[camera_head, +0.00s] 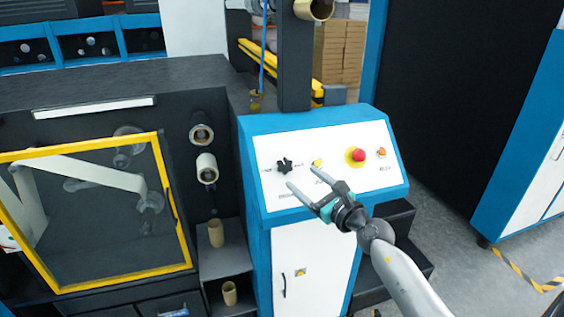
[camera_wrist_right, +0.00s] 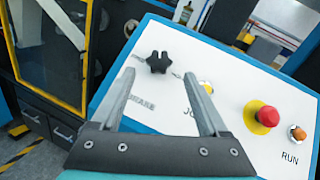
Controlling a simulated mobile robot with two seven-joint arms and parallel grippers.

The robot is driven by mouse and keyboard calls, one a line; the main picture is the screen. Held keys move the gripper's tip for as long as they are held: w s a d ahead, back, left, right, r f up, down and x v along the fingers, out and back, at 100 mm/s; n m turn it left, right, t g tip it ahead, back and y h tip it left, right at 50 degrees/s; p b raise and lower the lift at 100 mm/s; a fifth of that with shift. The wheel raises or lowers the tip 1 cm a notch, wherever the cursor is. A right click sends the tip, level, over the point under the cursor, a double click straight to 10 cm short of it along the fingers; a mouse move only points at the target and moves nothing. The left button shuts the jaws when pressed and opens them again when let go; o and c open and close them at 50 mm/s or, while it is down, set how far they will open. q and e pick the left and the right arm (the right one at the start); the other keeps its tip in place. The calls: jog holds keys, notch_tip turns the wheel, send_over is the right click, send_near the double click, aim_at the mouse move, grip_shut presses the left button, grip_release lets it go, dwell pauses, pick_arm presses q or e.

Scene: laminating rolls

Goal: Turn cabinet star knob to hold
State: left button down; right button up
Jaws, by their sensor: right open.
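The black star knob (camera_head: 285,166) sits at the left of the white sloped panel (camera_head: 340,187) on top of the blue cabinet. It also shows in the right wrist view (camera_wrist_right: 158,62), beyond the fingertips, with small labels around it too blurred to read fully. My right gripper (camera_head: 299,177) is open and empty. Its fingers point at the panel, with the knob ahead of and between them in the wrist view; I see no contact. My left gripper is not in view.
A yellow button (camera_head: 317,163), a red emergency-stop button (camera_head: 358,155) and an orange button (camera_head: 381,152) stand right of the knob. A yellow-framed clear door (camera_head: 187,235) and cardboard-core rolls (camera_head: 206,167) are at the left. A dark post (camera_head: 294,65) rises behind the panel.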

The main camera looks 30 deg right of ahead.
aim_at(284, 164)
jog(key=w+b, duration=0.1)
jog(key=w, duration=0.9)
jog(key=shift+w+a, duration=0.1)
jog(key=shift+a, duration=0.05)
grip_shut()
dwell(0.5)
